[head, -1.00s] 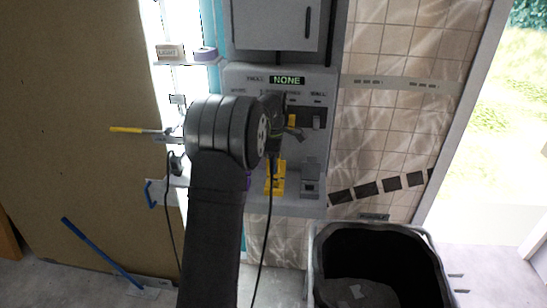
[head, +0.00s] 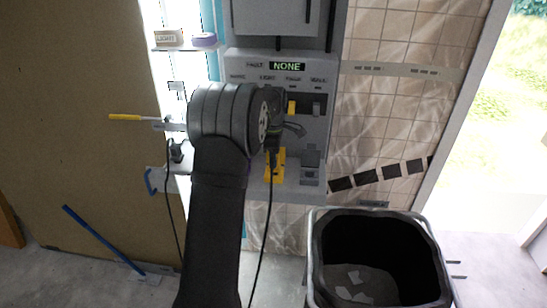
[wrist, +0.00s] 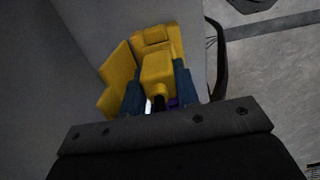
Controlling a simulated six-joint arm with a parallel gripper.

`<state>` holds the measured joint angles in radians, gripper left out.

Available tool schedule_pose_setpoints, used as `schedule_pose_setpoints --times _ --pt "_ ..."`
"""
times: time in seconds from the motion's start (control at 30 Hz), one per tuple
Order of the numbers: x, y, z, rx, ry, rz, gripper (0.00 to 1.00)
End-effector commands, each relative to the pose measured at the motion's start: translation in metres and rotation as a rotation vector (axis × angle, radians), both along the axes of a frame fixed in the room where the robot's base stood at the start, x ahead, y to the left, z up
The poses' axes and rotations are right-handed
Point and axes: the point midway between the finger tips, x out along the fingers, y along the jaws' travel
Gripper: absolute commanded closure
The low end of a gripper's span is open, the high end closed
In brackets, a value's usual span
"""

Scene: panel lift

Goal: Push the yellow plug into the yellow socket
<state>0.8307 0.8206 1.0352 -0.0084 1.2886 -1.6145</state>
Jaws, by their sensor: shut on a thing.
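My gripper (wrist: 158,88) is shut on the yellow plug (wrist: 156,66), whose block sits between the two dark blue fingers in the wrist view. The yellow socket (wrist: 117,64) shows behind and to the left of the plug, close to it. Whether the plug is inside the socket or only against it, I cannot tell. In the head view my gripper (head: 272,143) is just above the yellow socket (head: 278,170) on the panel's lower ledge, and the plug is mostly hidden by my arm. A black cable hangs below it.
The grey panel (head: 318,125) carries switches and a display reading NONE (head: 287,66). A grey socket (head: 311,157) is right of the yellow one. A black bin (head: 330,235) stands below right. A shelf with a purple roll (head: 204,40) is left of the panel.

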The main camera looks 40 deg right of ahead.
Motion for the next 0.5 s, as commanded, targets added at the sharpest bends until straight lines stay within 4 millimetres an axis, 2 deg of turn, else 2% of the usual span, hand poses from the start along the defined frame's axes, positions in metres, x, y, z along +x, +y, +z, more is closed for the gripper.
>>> schedule_pose_setpoints --times 0.5 --pt "0.0002 -0.0001 -0.0041 0.0 0.0 0.0 1.0"
